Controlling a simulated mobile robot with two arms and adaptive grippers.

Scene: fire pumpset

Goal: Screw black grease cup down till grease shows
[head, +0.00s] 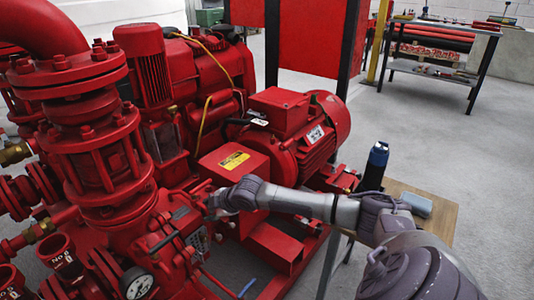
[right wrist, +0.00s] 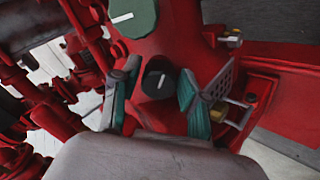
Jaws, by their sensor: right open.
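The black grease cup (right wrist: 157,82) shows in the right wrist view as a dark round cap with a short white mark, on a red housing of the pump. My right gripper (right wrist: 154,97) is open, with one teal-padded finger on each side of the cup. I see a gap between the cup and the pads; whether either touches lower down I cannot tell. In the head view my right gripper (head: 219,203) reaches in from the right to the red pump, and I cannot make out the cup there. No grease is visible. My left gripper is not in view.
A larger green round cap (right wrist: 134,16) with a white mark sits just above the cup. Brass-coloured fittings (right wrist: 232,38) stick out at right. A pressure gauge (head: 138,285) is low on the pump. A small wooden table (head: 440,219) holds a dark bottle (head: 376,166) and a blue-grey block (head: 415,204).

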